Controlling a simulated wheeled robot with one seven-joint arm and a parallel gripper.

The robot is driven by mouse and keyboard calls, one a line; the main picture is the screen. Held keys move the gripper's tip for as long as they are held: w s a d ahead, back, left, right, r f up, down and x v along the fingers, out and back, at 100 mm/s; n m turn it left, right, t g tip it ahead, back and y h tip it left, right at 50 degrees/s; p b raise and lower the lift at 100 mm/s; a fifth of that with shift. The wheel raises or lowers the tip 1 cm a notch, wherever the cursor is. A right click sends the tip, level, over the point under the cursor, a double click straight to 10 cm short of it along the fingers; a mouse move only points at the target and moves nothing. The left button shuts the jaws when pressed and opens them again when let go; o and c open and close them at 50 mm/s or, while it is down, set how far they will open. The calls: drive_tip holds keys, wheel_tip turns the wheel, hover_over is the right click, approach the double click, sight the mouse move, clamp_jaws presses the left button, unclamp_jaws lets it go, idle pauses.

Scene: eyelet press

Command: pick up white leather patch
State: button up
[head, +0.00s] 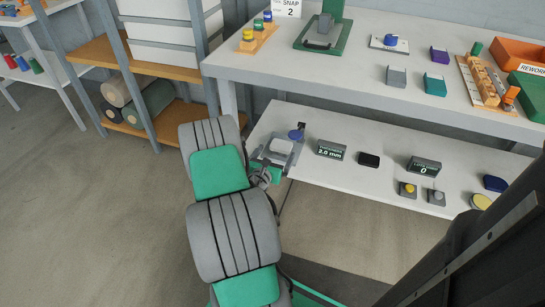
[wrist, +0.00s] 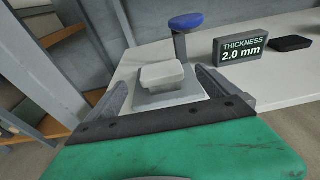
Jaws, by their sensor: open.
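A white patch (wrist: 162,74), a pale block with rounded corners, lies on a grey block (wrist: 168,97) at the left end of the low white shelf. It also shows in the head view (head: 281,147), partly beside my gripper. My gripper (wrist: 163,82) is open, with one finger to the left and one to the right of the patch in the wrist view. No contact between fingers and patch is visible. A grey post with a blue round top (wrist: 186,22) stands just behind the patch.
A thickness display reading 2.0 mm (wrist: 240,47) and a black block (wrist: 291,43) stand to the right on the shelf (head: 315,175). A white bench (head: 350,75) with tools overhangs behind. A shelving rack (head: 150,50) stands at the left.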

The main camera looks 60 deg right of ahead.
sight(281, 145)
drive_tip(key=b+x, duration=0.1)
drive_tip(key=x, duration=0.5)
drive_tip(key=shift+s+d+f+b, duration=0.1)
drive_tip(key=shift+d+f+b, duration=0.1)
drive_tip(key=shift+b, duration=0.15)
drive_tip(key=shift+d, duration=0.4)
drive_tip(key=shift+c, duration=0.5)
